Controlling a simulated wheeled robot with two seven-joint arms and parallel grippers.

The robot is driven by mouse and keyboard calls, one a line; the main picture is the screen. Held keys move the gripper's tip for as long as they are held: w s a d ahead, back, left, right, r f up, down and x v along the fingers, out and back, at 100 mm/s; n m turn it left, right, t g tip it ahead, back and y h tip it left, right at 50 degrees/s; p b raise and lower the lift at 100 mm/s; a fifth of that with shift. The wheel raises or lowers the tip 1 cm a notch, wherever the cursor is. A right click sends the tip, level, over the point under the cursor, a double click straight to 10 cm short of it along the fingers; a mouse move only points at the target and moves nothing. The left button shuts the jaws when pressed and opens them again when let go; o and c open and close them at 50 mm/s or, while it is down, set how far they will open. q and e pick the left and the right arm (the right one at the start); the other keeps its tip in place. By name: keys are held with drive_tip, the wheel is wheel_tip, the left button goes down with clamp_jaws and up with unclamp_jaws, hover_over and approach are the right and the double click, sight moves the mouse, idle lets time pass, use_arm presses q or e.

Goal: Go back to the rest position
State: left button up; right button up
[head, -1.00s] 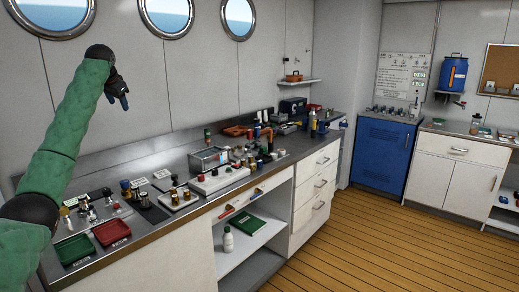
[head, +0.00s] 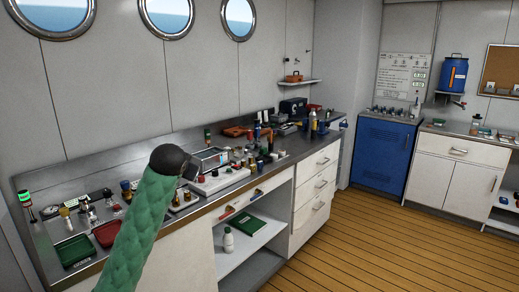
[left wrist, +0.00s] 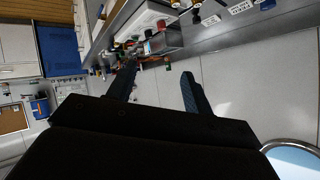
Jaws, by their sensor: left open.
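My left arm, in a green sleeve, rises from the bottom of the head view to a black joint in front of the counter. Only a small dark part of the hand shows past that joint, so the fingers are hidden there. In the left wrist view my left gripper (left wrist: 158,70) has its two dark fingers spread apart. Nothing is between the fingers; the wall and counter items lie beyond them. My right gripper is in neither view.
The steel counter (head: 90,175) carries a green tray (head: 75,250), a red tray (head: 106,233), a white panel (head: 222,180) and several fittings. A green-lit post (head: 26,198) stands at its left end. A blue cabinet (head: 382,155) stands at the back. The wooden floor (head: 350,240) is clear.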

use_arm(q)
drive_tip(key=s+d+f+g+h, duration=0.1)
drive_tip(key=s+d+f+g, duration=0.2)
drive_tip(key=s+f, duration=1.2)
drive_tip(key=s+d+f+n+g, duration=0.1)
drive_tip(key=s+d+f+g, duration=0.2)
drive_tip(key=s+f, duration=1.2)
drive_tip(key=s+d+f+g+h+p, duration=0.1)
drive_tip(key=s+d+f+g, duration=0.2)
drive_tip(key=s+f, duration=1.2)
drive_tip(key=s, duration=1)
drive_tip(key=shift+f+h, duration=0.2)
drive_tip(key=shift+h, duration=0.1)
drive_tip(key=shift+s+d+n, duration=0.1)
drive_tip(key=shift+n, duration=0.2)
